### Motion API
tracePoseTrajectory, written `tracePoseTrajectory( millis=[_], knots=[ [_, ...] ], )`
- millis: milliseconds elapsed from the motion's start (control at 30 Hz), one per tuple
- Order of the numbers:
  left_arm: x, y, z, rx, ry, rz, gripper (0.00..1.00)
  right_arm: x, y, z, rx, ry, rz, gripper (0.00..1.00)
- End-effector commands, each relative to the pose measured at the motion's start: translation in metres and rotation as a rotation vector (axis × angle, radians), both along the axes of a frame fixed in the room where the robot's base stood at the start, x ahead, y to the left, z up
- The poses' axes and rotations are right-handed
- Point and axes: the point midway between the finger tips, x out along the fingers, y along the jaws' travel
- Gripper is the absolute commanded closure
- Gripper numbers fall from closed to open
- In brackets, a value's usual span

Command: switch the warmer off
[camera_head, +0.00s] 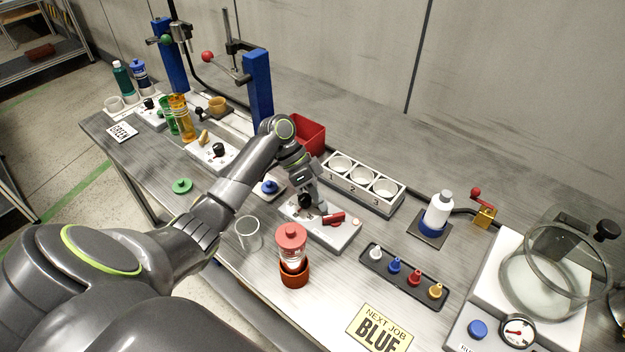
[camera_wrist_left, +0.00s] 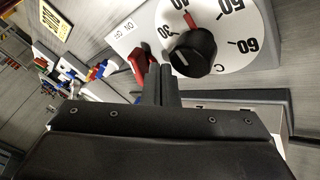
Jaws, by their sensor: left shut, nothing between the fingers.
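The warmer's white control box (camera_head: 340,236) lies on the bench in the middle of the head view. A red switch (camera_head: 334,218) is on its top; in the left wrist view the red switch (camera_wrist_left: 139,64) sits beside a small ON/OFF label (camera_wrist_left: 126,28). A black knob (camera_wrist_left: 192,52) on a white temperature dial (camera_wrist_left: 228,48) is right of it. My left gripper (camera_head: 322,211) is shut and empty, over the box beside the switch. In the left wrist view its closed fingertips (camera_wrist_left: 161,72) are between switch and knob. I cannot tell whether they touch the switch. My right gripper is not in view.
A clear jar with a red lid (camera_head: 291,240) stands in front of the box. A tray of coloured droppers (camera_head: 403,277) lies to its right. A white block with three numbered cups (camera_head: 362,184) and a red bin (camera_head: 308,135) stand behind.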

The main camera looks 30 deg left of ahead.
Motion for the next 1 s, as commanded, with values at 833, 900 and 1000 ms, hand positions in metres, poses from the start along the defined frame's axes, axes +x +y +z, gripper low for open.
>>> tracePoseTrajectory(
  millis=[833, 900, 1000],
  knots=[
    [-0.008, -0.009, 0.001, 0.000, 0.001, 0.095, 1.00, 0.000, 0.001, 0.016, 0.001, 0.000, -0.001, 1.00],
    [-0.008, -0.009, 0.001, -0.001, 0.000, 0.110, 1.00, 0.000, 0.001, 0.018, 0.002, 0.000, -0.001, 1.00],
    [-0.008, -0.009, 0.001, -0.001, 0.001, 0.136, 1.00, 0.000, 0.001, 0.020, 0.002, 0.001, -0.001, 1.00]
  ],
)
